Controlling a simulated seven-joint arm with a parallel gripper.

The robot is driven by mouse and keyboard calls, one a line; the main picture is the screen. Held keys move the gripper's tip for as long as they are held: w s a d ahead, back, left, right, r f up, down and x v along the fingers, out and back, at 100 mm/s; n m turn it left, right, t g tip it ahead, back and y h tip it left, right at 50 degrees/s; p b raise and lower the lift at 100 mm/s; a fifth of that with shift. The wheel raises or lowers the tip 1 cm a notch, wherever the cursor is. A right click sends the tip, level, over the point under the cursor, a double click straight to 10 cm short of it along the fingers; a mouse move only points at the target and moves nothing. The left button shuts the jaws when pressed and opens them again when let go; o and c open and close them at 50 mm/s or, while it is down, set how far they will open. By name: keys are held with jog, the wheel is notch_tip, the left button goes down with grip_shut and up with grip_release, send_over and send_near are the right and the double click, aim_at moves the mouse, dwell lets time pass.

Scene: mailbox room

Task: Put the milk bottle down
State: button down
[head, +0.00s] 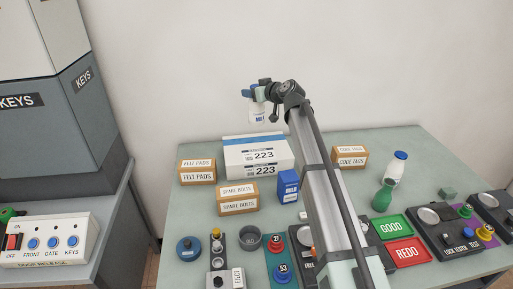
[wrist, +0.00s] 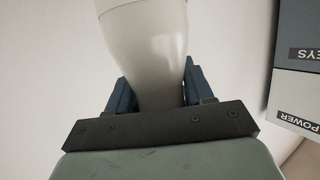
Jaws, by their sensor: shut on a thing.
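The 223 box (head: 258,157), felt pads box (head: 197,172), spare bolts box (head: 238,198) and blue carton (head: 288,186) crowd the middle.

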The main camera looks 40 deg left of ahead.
aim_at(254, 117)
jog(key=shift+f, duration=5.45)
jog(key=shift+c, duration=2.2)
grip_release()
jog(key=shift+d, duration=0.15)
jog(key=v, duration=1.1)
jog(key=shift+s+d+r, duration=0.2)
jog(key=shift+d+r, duration=0.1)
